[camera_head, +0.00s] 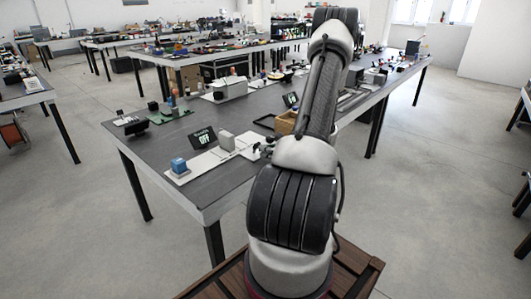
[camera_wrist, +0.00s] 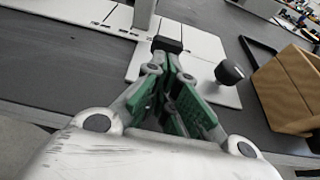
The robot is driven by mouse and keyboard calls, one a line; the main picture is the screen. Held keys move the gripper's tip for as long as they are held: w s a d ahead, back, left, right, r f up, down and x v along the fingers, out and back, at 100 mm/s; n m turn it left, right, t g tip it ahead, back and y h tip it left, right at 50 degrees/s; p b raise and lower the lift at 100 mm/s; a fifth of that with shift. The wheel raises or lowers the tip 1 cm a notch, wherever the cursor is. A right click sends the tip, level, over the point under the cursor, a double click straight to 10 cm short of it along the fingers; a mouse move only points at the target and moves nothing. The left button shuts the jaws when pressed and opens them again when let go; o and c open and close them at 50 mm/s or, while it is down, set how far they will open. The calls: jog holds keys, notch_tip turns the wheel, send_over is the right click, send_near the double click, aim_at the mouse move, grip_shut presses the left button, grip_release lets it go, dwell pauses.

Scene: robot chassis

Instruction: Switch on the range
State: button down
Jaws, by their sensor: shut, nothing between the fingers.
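A white board (camera_head: 205,162) lies on the dark table, with a small black display (camera_head: 203,140) reading OFF behind it. In the wrist view, a round black knob (camera_wrist: 229,73) stands on the white plate (camera_wrist: 222,94), right of my gripper (camera_wrist: 169,66). A black block (camera_wrist: 167,44) shows just beyond the fingertips; I cannot tell whether they touch it. My gripper (camera_head: 263,149) is at the board's right end in the head view, small there. Its green-padded fingers are together and hold nothing.
A blue block (camera_head: 179,165) and a grey block (camera_head: 226,140) stand on the board. A brown open box (camera_wrist: 288,88) is right of the knob. Other items crowd the table farther back. The table's near left surface is fairly clear.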

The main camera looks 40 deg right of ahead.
aim_at(258, 143)
jog(key=shift+w+r+g, duration=0.2)
jog(key=shift+r+g, duration=0.2)
jog(key=shift+g, duration=0.2)
jog(key=shift+w+a+r+g, duration=0.1)
jog(key=shift+w+r+g, duration=0.4)
jog(key=shift+g, duration=0.4)
jog(key=w+r+g, duration=0.1)
jog(key=g, duration=0.1)
jog(key=shift+w+a+r+g, duration=0.1)
jog(key=shift+g, duration=0.2)
jog(key=shift+w, duration=0.15)
jog(key=shift+r, duration=0.2)
jog(key=shift+r, duration=0.65)
